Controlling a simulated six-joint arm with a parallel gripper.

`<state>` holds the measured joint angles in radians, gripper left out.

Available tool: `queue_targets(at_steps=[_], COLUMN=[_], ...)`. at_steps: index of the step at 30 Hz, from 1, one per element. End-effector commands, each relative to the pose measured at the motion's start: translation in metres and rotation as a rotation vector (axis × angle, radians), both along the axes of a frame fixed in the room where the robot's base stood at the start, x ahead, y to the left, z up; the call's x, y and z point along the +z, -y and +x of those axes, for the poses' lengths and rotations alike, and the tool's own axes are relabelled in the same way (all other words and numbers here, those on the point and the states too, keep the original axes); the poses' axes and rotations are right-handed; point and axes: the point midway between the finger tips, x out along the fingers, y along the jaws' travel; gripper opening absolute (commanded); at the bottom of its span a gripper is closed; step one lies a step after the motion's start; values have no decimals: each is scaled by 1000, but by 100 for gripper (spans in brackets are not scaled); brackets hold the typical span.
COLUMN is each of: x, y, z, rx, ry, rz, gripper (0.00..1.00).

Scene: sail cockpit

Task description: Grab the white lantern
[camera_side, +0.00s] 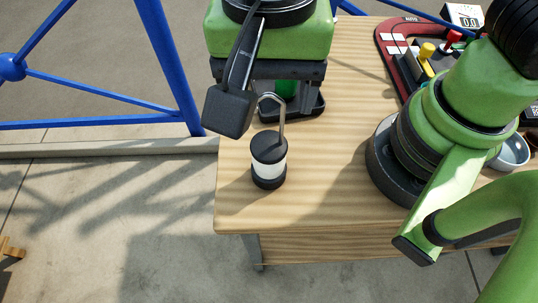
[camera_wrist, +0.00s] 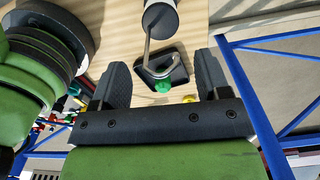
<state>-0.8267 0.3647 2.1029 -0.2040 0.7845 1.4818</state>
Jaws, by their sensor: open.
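The white lantern (camera_side: 269,170) stands upright near the front left of the wooden table. It has a white middle, a black top and base, and a raised wire handle. In the wrist view the lantern (camera_wrist: 161,18) is cut by the top edge, and its handle reaches down toward the gap between my fingers. My gripper (camera_side: 258,105) is open, above and behind the lantern in the side view. Its two black fingers (camera_wrist: 163,72) show apart in the wrist view, with no grip on the lantern. The far finger is mostly hidden in the side view.
A black stand with a green part (camera_wrist: 164,84) lies behind the lantern, partly hidden by my gripper in the side view. A red tray with coloured knobs (camera_side: 391,58) and a metal bowl (camera_side: 513,153) are to the right. The table (camera_side: 310,205) is clear in front.

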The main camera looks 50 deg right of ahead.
Motion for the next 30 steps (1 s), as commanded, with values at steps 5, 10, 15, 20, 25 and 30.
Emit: queue_targets(at_steps=[5,10,15,20,25,30], x=[-24,-28,-27,-27,-27,-26], y=[0,0,0,0,0,0], z=[1,1,1,1,1,1], rx=[0,0,0,0,1,1], ry=[-4,0,0,0,1,2], rz=[-2,1,1,1,2,3], gripper=[70,70,56,19,0,0])
